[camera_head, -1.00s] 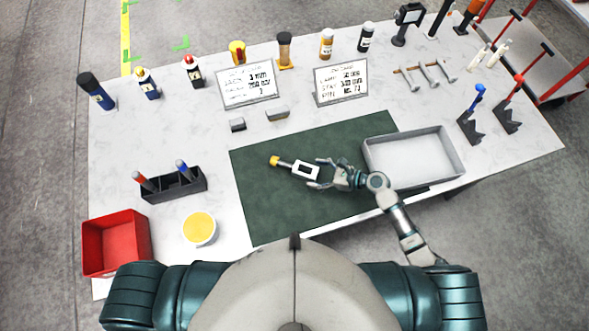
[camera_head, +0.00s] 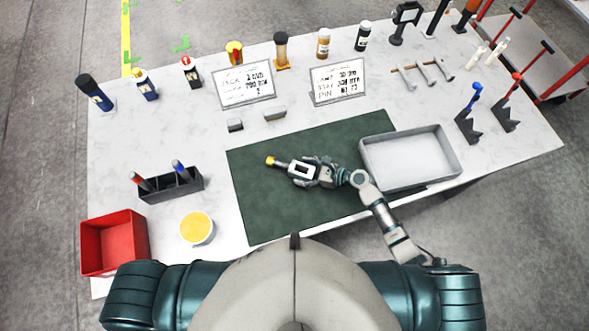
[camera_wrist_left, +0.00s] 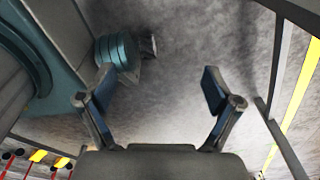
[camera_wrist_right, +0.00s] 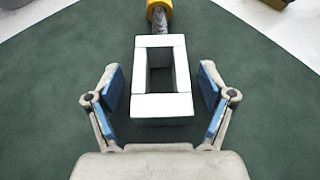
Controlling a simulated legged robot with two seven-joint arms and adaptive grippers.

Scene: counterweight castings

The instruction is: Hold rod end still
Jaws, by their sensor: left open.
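A rod with a yellow tip (camera_head: 270,160) and a white rectangular end (camera_head: 302,170) lies on the dark green mat (camera_head: 270,215). The white end is a block with a rectangular window and also shows in the right wrist view (camera_wrist_right: 162,108). My right gripper (camera_head: 306,171) is open, with one finger on each side of the white end. In the right wrist view (camera_wrist_right: 162,80) a gap shows between the block and each finger. My left gripper (camera_wrist_left: 157,85) is open and empty over grey floor in the left wrist view; the head view does not show it.
A grey tray (camera_head: 410,185) stands right of the mat, close to my right arm. A red bin (camera_head: 113,243), a yellow-filled tub (camera_head: 196,229) and a black holder (camera_head: 172,187) stand left. Two signs (camera_head: 245,86) and several bottles line the back.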

